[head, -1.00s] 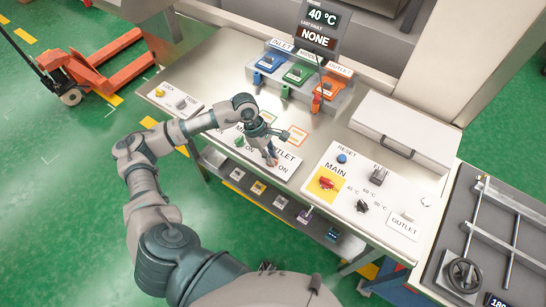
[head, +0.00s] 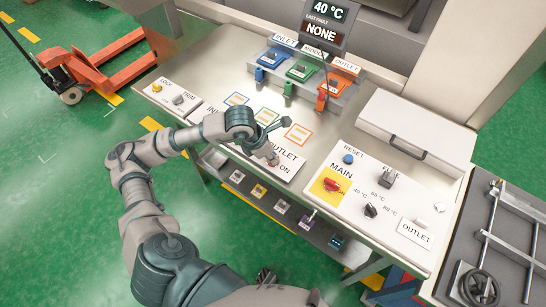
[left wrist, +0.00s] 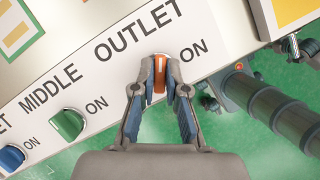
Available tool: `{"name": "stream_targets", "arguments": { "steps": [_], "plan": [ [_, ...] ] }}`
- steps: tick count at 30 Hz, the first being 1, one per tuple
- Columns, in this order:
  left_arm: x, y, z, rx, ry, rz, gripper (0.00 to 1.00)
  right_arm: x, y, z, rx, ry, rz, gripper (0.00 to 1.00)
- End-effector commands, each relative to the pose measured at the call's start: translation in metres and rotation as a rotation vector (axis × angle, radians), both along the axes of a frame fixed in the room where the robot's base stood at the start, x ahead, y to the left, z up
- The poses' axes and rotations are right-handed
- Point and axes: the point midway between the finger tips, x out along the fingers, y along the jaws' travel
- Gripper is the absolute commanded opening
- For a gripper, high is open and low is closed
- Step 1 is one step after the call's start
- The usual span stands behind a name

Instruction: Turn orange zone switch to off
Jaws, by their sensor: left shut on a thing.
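The orange zone switch (left wrist: 159,78) is a small orange knob on the white panel, by the words OUTLET and ON. In the left wrist view its handle runs nearly up and down the picture, with ON to its right. My left gripper (left wrist: 157,88) is shut on it, one finger on each side, hiding part of the knob. In the head view my left gripper (head: 272,158) is down at the panel's front edge and hides the switch. The green switch (left wrist: 67,124) and blue switch (left wrist: 11,157) sit to the left. My right gripper is not seen.
The MAIN panel (head: 348,206) with its red switch (head: 333,186) lies to the right of my gripper. Behind are blue, green and orange valve units (head: 339,90) and a display (head: 324,22). A shelf with several small items (head: 258,191) runs below the front edge.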

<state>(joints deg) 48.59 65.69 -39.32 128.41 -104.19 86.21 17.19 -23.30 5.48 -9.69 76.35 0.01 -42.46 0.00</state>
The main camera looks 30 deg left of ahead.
Motion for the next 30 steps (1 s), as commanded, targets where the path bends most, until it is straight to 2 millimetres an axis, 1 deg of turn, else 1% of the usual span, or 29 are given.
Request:
{"name": "stream_targets", "arguments": {
  "steps": [1, 6, 15, 21, 30],
  "plan": [
    [0.000, 0.000, -0.005, 0.003, 0.003, 0.043, 0.00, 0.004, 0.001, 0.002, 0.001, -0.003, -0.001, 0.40],
    [-0.001, -0.001, -0.004, 0.003, 0.003, 0.197, 0.00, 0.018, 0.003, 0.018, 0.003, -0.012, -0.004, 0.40],
    [-0.002, -0.002, -0.003, 0.002, 0.006, 0.419, 0.00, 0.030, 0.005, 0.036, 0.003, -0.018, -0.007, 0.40],
    [-0.002, -0.003, -0.003, 0.002, 0.006, 0.510, 0.00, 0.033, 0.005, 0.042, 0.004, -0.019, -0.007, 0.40],
    [-0.003, -0.003, -0.003, 0.003, 0.009, 0.563, 0.00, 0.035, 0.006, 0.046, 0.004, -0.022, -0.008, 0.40]
  ]
}}
